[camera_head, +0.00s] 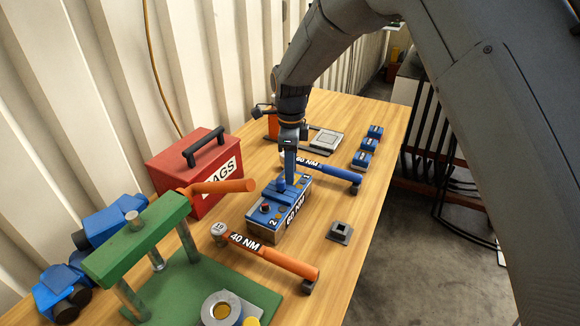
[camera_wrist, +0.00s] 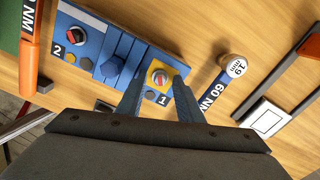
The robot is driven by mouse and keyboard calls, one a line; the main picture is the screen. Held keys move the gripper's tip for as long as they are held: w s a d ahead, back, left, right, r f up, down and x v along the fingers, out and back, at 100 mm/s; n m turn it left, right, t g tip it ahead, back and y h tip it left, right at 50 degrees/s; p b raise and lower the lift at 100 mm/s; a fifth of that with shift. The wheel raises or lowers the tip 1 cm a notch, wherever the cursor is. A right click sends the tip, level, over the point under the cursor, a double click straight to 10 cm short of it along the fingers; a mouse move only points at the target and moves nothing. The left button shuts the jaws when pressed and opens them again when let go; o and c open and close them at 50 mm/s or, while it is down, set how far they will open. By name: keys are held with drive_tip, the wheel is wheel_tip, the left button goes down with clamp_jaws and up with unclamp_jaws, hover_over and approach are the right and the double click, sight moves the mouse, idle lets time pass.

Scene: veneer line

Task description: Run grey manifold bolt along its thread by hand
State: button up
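A similar bolt (camera_wrist: 76,36) is by number 2, and a blue hex head (camera_wrist: 112,67) lies between. My gripper (camera_wrist: 159,85) points down over the number 1 end, also seen in the head view (camera_head: 289,181). Its fingers are apart on either side of the bolt, with gaps showing. Their height against the bolt is unclear.
A 60 NM blue wrench (camera_head: 335,173) lies behind the block and a 40 NM orange wrench (camera_head: 275,255) in front. A red box (camera_head: 185,180), a green press (camera_head: 140,245) and a small grey socket block (camera_head: 340,232) stand around. The bench's right front is clear.

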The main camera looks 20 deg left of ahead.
clamp_jaws()
drive_tip(key=shift+n, duration=0.3)
